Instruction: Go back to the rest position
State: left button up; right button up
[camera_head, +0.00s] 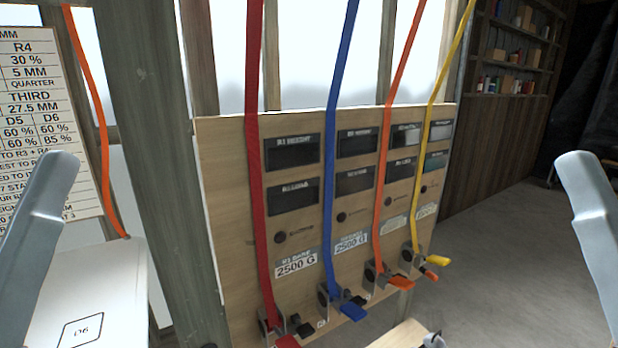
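A grey metal part of my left arm (38,225) rises at the left edge. A matching part of my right arm (597,215) rises at the right edge. Both stand apart from the wooden panel (228,215) between them. I see no fingertips of either gripper in this view. The panel carries a red strap (257,180), a blue strap (332,170), an orange strap (382,170) and a yellow strap (436,120). Each runs down to a buckle at the panel's lower edge. Nothing touches the straps from my arms.
A white box marked D6 (110,285) stands at the lower left below a printed chart (45,120). Another orange strap (100,120) hangs beside the chart. A wooden post (155,150) stands left of the panel. Shelves (515,50) and open grey floor (500,260) lie right.

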pick_arm(q)
notch_tip(320, 180, up, 17)
jog(key=p, duration=1.3)
jog(key=shift+f, duration=0.2)
pick_arm(e)
notch_tip(320, 180, up, 17)
jog(key=shift+f, duration=0.2)
